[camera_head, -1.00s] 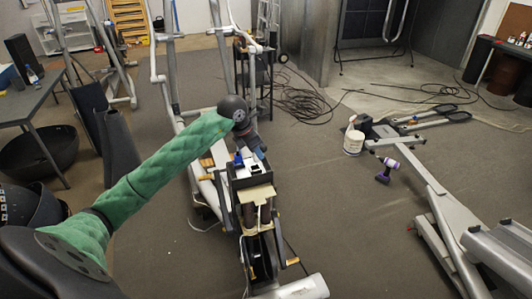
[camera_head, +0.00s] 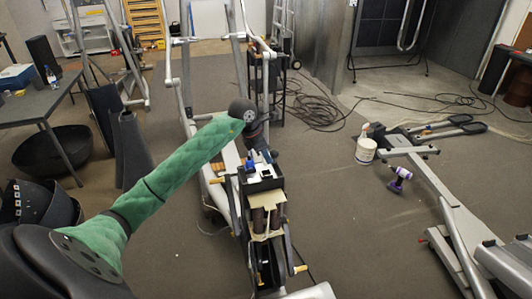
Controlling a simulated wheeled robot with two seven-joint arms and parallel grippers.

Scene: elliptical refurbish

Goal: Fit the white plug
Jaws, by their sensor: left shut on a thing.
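An elliptical machine (camera_head: 262,240) stands in the middle of the head view, with an open dark housing (camera_head: 262,187) at its near end. My left arm comes in from the left, and my left gripper (camera_head: 260,160) is low over the far side of this housing. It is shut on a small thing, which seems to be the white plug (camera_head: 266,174). The plug is tiny and partly hidden, and I cannot tell whether it touches a socket. Small blue parts (camera_head: 249,165) show beside the fingers. My right gripper is not in view.
A white bucket (camera_head: 365,152) and a purple drill (camera_head: 400,179) stand on the floor to the right, near another grey machine (camera_head: 445,195). Loose cables (camera_head: 318,112) lie behind. A table (camera_head: 40,104) is at the left. Carpet on both sides of the elliptical is mostly clear.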

